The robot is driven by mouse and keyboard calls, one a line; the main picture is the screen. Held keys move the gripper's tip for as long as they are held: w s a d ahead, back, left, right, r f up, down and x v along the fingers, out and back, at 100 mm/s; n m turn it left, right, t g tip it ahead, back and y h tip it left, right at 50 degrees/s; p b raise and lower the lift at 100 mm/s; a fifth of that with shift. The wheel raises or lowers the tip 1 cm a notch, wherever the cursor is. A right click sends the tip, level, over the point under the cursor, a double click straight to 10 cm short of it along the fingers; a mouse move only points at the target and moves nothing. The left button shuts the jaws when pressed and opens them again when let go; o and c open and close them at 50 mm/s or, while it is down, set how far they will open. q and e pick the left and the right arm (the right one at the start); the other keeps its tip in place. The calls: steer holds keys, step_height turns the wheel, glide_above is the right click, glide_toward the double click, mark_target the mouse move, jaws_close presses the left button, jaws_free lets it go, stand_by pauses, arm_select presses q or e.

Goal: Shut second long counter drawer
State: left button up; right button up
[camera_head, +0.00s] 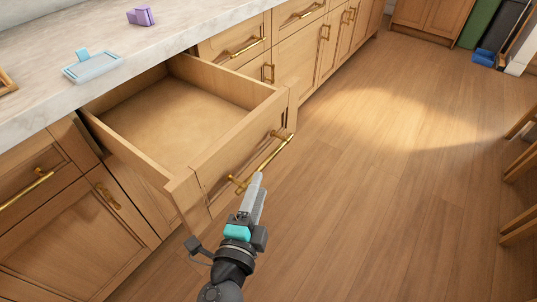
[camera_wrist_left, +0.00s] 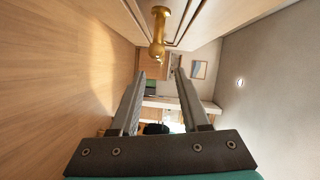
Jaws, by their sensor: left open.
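The wooden counter drawer (camera_head: 240,137) is pulled far out from under the marble counter, and its inside looks empty. Its front carries a long brass bar handle (camera_head: 272,155). My left gripper (camera_head: 258,180) is in front of the drawer, close to the near end of the handle. In the left wrist view the two grey fingers (camera_wrist_left: 160,76) are apart with nothing held between them. The end of the brass handle (camera_wrist_left: 158,35) shows just beyond the fingertips there. I cannot tell whether a finger touches it. My right gripper is not in view.
The marble counter (camera_head: 40,60) holds a light blue tray-like item (camera_head: 92,67) and a purple object (camera_head: 141,16). Other closed drawers and cabinets (camera_head: 75,240) flank the open drawer. The wooden floor (camera_head: 400,150) is clear in the middle. Wooden furniture legs (camera_head: 520,175) stand at right.

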mark_target(268, 160)
arm_select(q)
steer(key=x, duration=0.9)
steer(key=shift+w+d+p, duration=0.1)
steer(key=shift+w+p, duration=0.2)
jaws_close()
stand_by(1.1)
